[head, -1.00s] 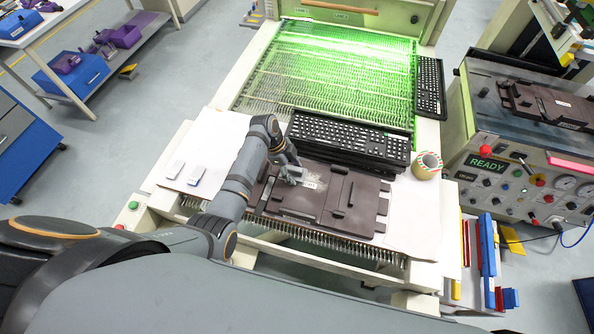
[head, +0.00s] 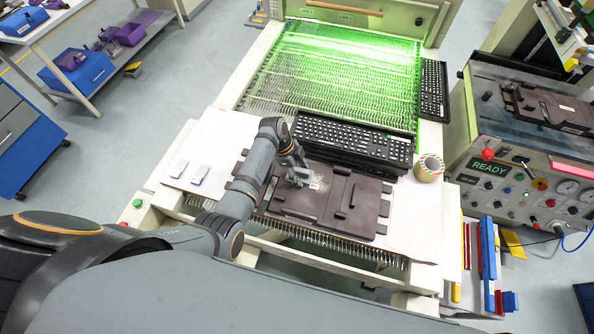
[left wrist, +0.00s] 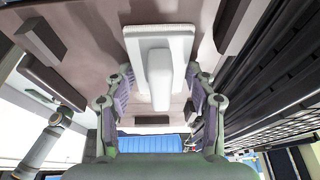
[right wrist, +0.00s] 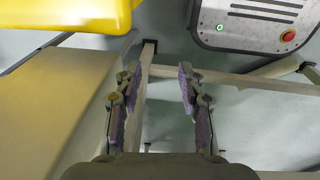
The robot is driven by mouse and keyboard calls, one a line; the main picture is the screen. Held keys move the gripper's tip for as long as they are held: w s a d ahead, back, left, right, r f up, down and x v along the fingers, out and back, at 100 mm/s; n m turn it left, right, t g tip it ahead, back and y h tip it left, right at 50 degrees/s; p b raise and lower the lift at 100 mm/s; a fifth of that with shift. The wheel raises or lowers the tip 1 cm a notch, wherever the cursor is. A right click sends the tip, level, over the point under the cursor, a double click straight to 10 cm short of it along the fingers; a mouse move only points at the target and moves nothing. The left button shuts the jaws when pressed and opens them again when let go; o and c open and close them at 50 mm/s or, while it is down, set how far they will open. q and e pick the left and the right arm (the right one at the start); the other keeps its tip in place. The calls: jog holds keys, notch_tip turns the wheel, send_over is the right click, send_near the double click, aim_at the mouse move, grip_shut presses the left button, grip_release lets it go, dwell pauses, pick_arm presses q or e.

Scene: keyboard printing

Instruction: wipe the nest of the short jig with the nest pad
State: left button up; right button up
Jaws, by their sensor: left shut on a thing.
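A brown jig (head: 323,210) with raised blocks lies flat on the white bench top. A second brown jig (head: 545,108) sits on the machine at the right; I cannot read which is labelled short. My left gripper (head: 299,178) is over the upper left part of the bench jig. It is shut on the pale nest pad by its handle; the pad (left wrist: 160,43) shows in the left wrist view against the jig's brown surface. Whether it touches is hard to tell. My right gripper (right wrist: 158,78) is open and empty, away from the jig.
Dark keyboards (head: 352,138) stand right behind the jig. A tape roll (head: 429,167) is at the right, and two small pale blocks (head: 189,172) lie at the left. The bench top (head: 415,215) right of the jig is clear. A yellow object (right wrist: 65,18) is near my right gripper.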

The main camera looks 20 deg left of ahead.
aim_at(318, 182)
pick_arm(q)
jog(key=shift+d, duration=1.25)
jog(key=shift+s+d, duration=0.15)
jog(key=shift+d, duration=1.25)
